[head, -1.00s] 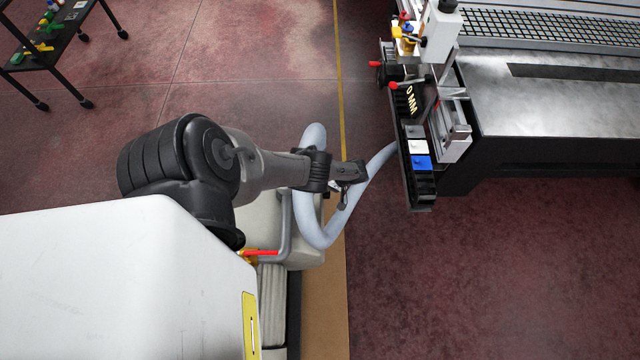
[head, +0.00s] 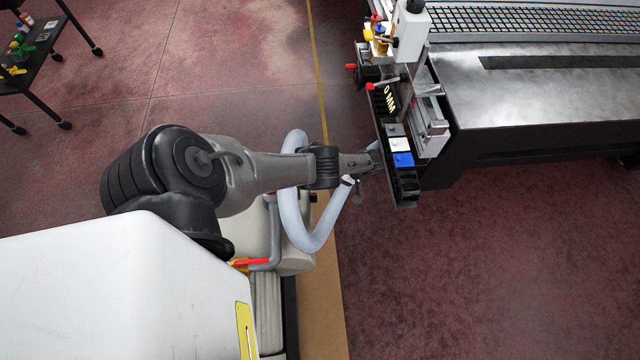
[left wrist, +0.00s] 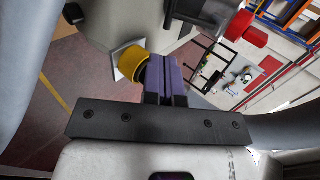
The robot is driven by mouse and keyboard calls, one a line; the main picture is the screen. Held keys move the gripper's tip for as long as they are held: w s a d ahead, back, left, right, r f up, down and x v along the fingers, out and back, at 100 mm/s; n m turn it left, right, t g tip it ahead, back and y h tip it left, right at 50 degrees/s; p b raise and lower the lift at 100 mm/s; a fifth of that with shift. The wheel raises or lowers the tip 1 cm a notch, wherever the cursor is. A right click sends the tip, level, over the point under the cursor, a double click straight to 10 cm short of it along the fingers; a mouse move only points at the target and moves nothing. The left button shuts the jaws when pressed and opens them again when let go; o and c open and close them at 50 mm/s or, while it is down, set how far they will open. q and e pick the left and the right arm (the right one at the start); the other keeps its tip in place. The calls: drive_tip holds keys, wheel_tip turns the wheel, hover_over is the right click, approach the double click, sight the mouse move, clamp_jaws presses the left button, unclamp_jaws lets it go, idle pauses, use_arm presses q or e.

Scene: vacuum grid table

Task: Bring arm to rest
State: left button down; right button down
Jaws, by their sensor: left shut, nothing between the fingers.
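My left arm reaches across the middle of the head view. Its gripper end (head: 373,158) is small there and lies beside the black tray (head: 408,190) in the picture; I cannot tell whether they touch. In the left wrist view my left gripper (left wrist: 168,80) shows purple fingers pressed together, with nothing between them. A yellow round part (left wrist: 132,62) shows just left of the fingers. My right gripper is in neither view.
The vacuum grid table (head: 540,95) stands at the upper right, with small blocks in the tray on its near end. A pale hose (head: 290,215) loops under my arm. A black cart (head: 35,60) stands far left. Red floor is open at the lower right.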

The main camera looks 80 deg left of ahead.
use_arm(q)
drive_tip(key=shift+v, duration=1.3)
drive_tip(key=shift+w+f, duration=0.1)
drive_tip(key=shift+f, duration=0.05)
